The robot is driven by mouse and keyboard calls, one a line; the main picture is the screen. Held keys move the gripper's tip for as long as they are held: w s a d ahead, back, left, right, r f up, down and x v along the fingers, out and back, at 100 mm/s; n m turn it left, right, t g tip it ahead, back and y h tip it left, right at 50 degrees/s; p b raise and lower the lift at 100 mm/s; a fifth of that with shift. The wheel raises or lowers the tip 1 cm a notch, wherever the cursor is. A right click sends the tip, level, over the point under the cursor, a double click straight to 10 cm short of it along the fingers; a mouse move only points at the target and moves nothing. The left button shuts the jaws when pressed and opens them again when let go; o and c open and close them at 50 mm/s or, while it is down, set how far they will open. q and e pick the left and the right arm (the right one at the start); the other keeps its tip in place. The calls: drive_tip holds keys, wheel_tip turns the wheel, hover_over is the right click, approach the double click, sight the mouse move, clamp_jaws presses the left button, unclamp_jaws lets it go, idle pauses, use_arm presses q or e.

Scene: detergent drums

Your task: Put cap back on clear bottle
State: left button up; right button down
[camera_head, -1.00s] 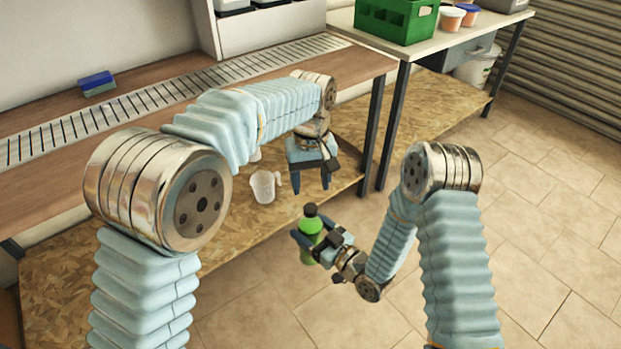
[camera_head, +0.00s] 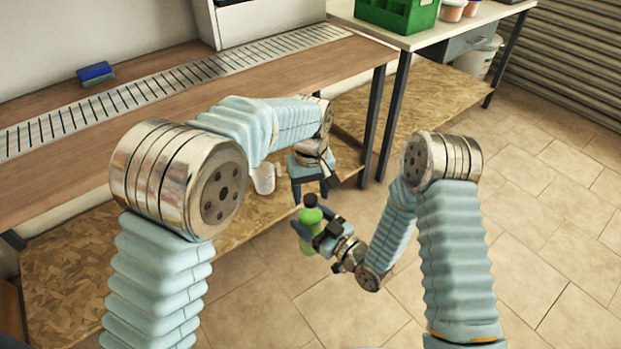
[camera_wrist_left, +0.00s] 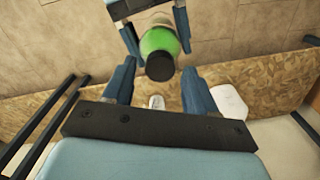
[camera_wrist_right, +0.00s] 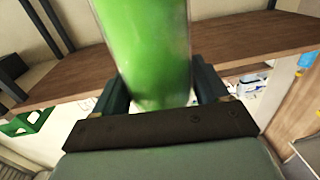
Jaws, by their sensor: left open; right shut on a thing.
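The clear bottle (camera_head: 311,217) holds green liquid and stands roughly upright, with a dark cap (camera_head: 309,200) at its top. My right gripper (camera_head: 317,238) is shut on the bottle's body and holds it in the air in front of the low shelf; the bottle fills the top of the right wrist view (camera_wrist_right: 148,45). My left gripper (camera_head: 310,194) is open, pointing down just above the bottle. In the left wrist view the dark cap (camera_wrist_left: 160,66) shows between and beyond the open fingers, apparently untouched. Whether the cap is seated on the neck I cannot tell.
A white jug (camera_head: 264,178) stands on the low chipboard shelf (camera_head: 75,255) behind the left gripper. The wooden counter (camera_head: 150,120) above bears a blue sponge (camera_head: 95,72). A green crate (camera_head: 398,14) sits on the table at the back right. The tiled floor at right is free.

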use_arm(q)
drive_tip(key=shift+f, duration=0.6)
clamp_jaws()
drive_tip(key=m, duration=0.8)
drive_tip(key=shift+m, duration=0.3)
drive_tip(key=shift+o, duration=0.6)
unclamp_jaws()
wheel_tip(320, 180, up, 12)
